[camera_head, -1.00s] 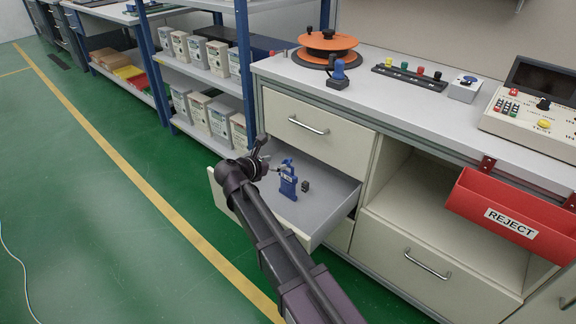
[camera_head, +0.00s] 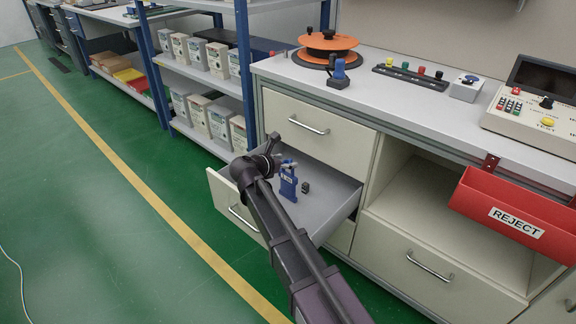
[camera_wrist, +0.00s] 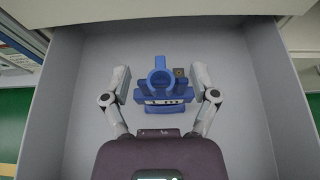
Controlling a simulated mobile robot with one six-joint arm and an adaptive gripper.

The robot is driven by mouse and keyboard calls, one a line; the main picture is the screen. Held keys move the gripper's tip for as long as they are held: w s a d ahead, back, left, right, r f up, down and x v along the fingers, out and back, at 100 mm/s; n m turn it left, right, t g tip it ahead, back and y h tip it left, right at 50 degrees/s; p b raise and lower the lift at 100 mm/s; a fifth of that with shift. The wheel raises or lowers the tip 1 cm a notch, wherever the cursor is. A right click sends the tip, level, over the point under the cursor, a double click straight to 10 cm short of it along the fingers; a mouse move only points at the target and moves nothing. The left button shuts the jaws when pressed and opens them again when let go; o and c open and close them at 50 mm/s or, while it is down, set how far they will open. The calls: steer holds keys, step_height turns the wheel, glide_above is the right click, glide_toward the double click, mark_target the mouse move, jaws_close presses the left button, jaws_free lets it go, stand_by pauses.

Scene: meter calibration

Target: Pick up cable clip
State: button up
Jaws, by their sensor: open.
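A blue upright piece (camera_head: 288,185) with a ring at its top stands in the open drawer (camera_head: 323,206). A small dark block (camera_head: 306,187) sits close to its right. I cannot tell for certain which of the two is the cable clip. In the wrist view the blue piece (camera_wrist: 146,95) is centred between the two fingers of my gripper (camera_wrist: 160,75), and the dark block (camera_wrist: 180,72) shows by its upper right. My gripper is open and empty, pointing down over the blue piece, with a gap on each side. In the head view my arm hides part of the drawer.
The drawer's walls enclose the space around my gripper. The counter (camera_head: 400,105) above holds an orange reel (camera_head: 328,42), a dark strip with coloured knobs (camera_head: 410,77) and a control box (camera_head: 535,120). A red reject bin (camera_head: 510,215) hangs at the right.

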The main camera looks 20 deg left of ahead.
steer(key=shift+w+d+f, duration=0.1)
steer(key=shift+w, duration=0.15)
stand_by(0.3)
steer(key=c, duration=0.8)
